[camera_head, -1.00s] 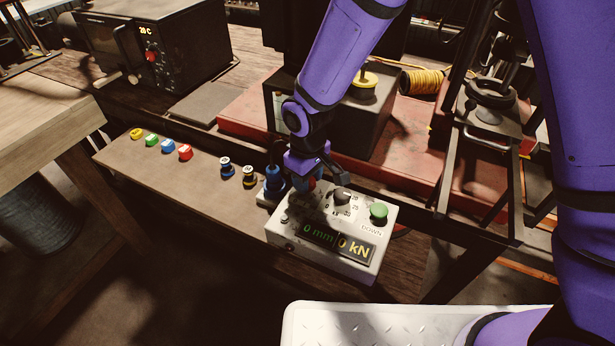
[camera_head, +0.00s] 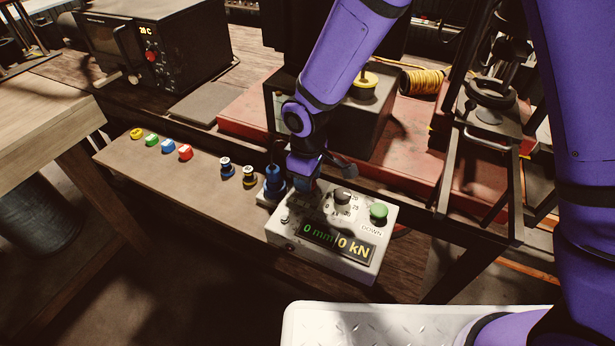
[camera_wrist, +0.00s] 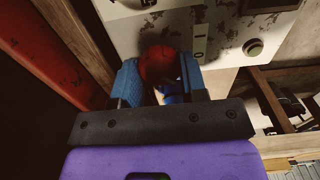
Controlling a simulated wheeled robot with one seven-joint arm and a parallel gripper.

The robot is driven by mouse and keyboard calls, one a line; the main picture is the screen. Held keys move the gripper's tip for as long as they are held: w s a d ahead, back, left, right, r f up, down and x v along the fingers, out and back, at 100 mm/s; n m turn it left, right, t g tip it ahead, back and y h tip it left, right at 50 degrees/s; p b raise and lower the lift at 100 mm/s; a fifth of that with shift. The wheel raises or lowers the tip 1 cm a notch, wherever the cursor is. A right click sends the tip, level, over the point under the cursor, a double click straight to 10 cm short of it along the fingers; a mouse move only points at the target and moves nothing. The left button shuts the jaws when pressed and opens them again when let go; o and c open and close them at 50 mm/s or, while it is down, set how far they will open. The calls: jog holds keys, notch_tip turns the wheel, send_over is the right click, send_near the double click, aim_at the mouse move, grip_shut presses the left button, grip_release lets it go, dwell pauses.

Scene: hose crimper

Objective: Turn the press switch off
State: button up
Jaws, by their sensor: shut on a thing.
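The press control box (camera_head: 330,268) is pale, worn metal with a lit display (camera_head: 338,242) reading 0 mm in green and 0 kN in yellow. My gripper (camera_head: 306,184) is at the box's back left corner. In the wrist view my gripper's blue fingers (camera_wrist: 158,88) are shut on a round red knob (camera_wrist: 158,62), one finger on each side. Small marks stand beside the knob on the panel. In the head view the knob is hidden behind the gripper. Whether the knob is at on or off cannot be told.
The box also carries a black dial (camera_head: 342,197), a green DOWN button (camera_head: 379,211) and a small metal toggle (camera_head: 285,219). A blue fitting (camera_head: 274,182) stands close left of my gripper. Coloured pieces (camera_head: 185,152) line the bench. The red press base (camera_head: 420,160) is behind.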

jog(key=o, duration=0.9)
notch_tip(320, 180, up, 11)
jog(key=shift+f, duration=0.1)
jog(key=shift+d, duration=0.1)
jog(key=s+d+r+m+t, duration=0.3)
jog(key=d+r+m, duration=0.3)
jog(key=d+r, duration=1.2)
jog(key=s+d+r+m, duration=0.1)
jog(key=s+d+m, duration=0.1)
jog(key=s+d, duration=0.2)
jog(key=s+d+r+m+t, duration=0.1)
jog(key=s+d+r+m, duration=0.1)
jog(key=s+d, duration=0.3)
jog(key=s+d+r+m+t, duration=0.1)
jog(key=s+d+m, duration=0.2)
jog(key=s+d, duration=0.2)
jog(key=shift+s+d+r+m, duration=0.2)
jog(key=shift+d+r+m, duration=0.15)
jog(key=shift+d, duration=0.2)
